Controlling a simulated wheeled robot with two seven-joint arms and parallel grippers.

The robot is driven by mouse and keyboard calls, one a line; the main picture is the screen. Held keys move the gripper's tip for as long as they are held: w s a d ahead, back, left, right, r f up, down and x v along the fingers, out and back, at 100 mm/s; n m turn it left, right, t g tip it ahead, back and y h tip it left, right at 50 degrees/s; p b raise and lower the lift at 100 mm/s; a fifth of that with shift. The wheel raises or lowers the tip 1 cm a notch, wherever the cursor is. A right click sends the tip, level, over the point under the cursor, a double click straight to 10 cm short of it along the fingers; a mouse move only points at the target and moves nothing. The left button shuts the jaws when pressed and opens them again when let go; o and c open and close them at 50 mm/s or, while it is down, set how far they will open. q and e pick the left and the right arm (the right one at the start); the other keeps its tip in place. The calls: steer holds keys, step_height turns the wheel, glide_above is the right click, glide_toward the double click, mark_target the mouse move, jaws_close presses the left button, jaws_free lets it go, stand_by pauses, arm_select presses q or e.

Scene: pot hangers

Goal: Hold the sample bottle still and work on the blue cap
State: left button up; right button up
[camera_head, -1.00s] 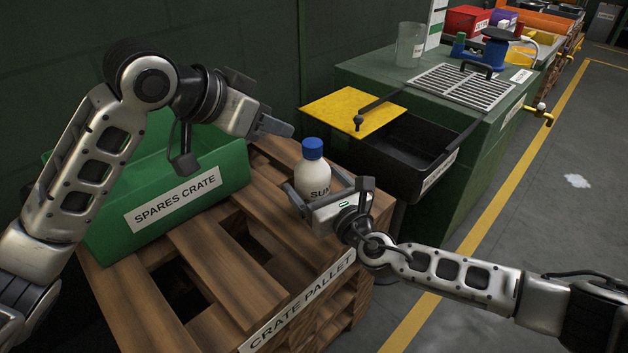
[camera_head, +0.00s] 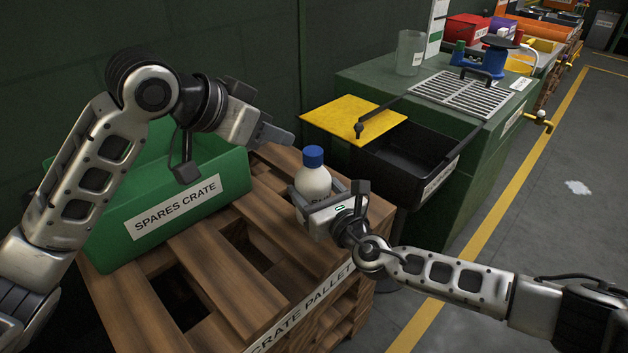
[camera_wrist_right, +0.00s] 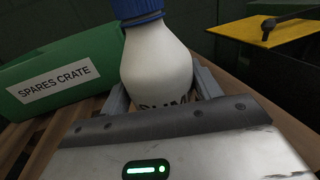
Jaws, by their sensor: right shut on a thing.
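The sample bottle (camera_head: 313,181) is cream-white, with a blue cap (camera_head: 313,156) on top. It stands upright on the wooden crate pallet (camera_head: 220,262). My right gripper (camera_head: 320,194) is shut on the bottle's body, below the shoulder, and hides most of its label. In the right wrist view the bottle (camera_wrist_right: 157,66) sits between the two grey fingers, and the blue cap (camera_wrist_right: 136,8) is cut off by the top edge. My left gripper (camera_head: 277,136) is up and left of the cap, apart from it. Its fingers overlap in this view, so their opening is unclear.
A green spares crate (camera_head: 165,215) stands on the pallet at left.

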steer(key=o, duration=1.5)
steer(key=shift+c, duration=0.2)
